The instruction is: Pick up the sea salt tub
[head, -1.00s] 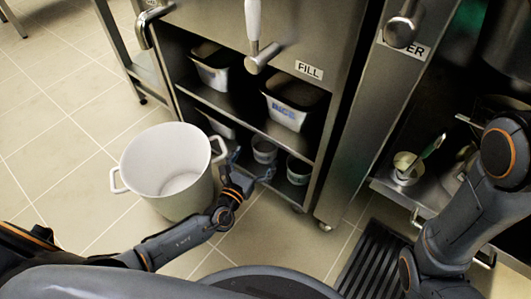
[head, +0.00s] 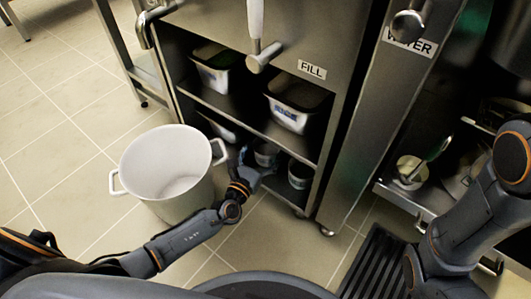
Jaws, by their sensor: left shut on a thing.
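A small round tub (head: 266,153) stands on the lower shelf of the open steel cabinet; its label is too small to read. My left gripper (head: 256,168) reaches in from the left, past the white pot, and is shut on this tub; its fingers partly hide it. A second small tub (head: 300,174) stands to the right on the same shelf, and I cannot read its label either. My right gripper is out of view; only its arm shows at the right.
A large white pot (head: 168,170) with side handles stands on the tiled floor, close to my left forearm. Labelled bins (head: 292,118) fill the upper shelf. A cabinet post (head: 316,200) borders the shelf on the right. A container with a utensil (head: 411,171) stands farther right.

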